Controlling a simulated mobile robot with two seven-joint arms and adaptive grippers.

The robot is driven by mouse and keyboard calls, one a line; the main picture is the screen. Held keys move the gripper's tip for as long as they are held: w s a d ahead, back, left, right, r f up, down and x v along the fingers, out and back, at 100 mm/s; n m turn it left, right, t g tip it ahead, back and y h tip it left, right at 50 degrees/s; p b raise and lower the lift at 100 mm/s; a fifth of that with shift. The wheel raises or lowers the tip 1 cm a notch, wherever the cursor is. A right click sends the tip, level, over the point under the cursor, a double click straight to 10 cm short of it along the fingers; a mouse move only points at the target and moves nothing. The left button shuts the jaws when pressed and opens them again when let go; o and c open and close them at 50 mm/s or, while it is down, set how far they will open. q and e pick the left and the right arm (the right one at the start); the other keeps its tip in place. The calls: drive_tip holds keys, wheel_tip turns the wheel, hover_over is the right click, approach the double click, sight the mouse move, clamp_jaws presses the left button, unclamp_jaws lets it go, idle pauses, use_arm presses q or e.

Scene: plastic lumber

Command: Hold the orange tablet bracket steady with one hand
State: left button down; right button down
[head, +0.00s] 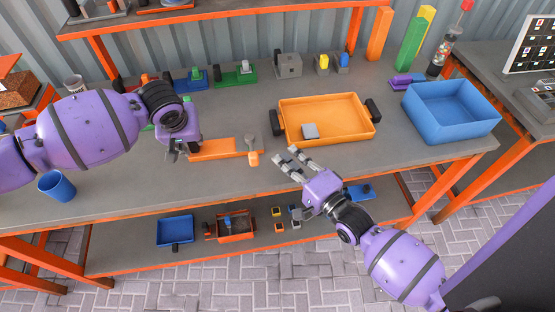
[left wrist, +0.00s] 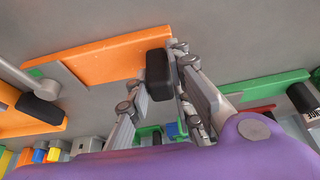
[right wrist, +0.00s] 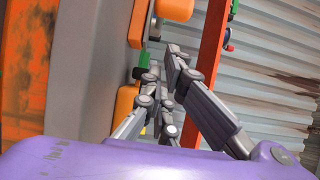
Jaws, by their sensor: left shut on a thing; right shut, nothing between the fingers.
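The orange tablet bracket (head: 217,150) lies as a flat orange bar on the grey workbench, left of the orange tray. In the left wrist view the bracket (left wrist: 105,57) has a black block (left wrist: 160,77) at its near end. My left gripper (head: 174,153) is shut on this black end, with a finger on each side; it also shows in the left wrist view (left wrist: 162,88). My right gripper (head: 287,160) is shut and empty, in front of the orange tray and right of the bracket. It also shows in the right wrist view (right wrist: 165,85).
A grey lever-like part (head: 247,145) rests at the bracket's right end. A blue bin (head: 455,120) stands right, a blue cup (head: 57,186) left. Several small fixtures line the back. The bench front below the bracket is clear.

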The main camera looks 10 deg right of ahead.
drive_tip(key=a+v, duration=0.1)
drive_tip(key=v, duration=0.9)
drive_tip(key=shift+s, duration=0.4)
drive_tip(key=shift+a, duration=0.1)
use_arm(q)
drive_tip(key=c, duration=1.5)
unclamp_jaws()
drive_tip(key=v, duration=0.6)
drive_tip(key=w+v, duration=0.1)
drive_tip(key=v, duration=0.5)
drive_tip(key=w+r+p+v, duration=0.1)
drive_tip(key=v, duration=0.5)
drive_tip(key=shift+w, duration=0.2)
use_arm(e)
drive_tip(key=r, duration=0.1)
drive_tip(key=w+r, duration=0.1)
drive_tip(key=shift+r, duration=0.35)
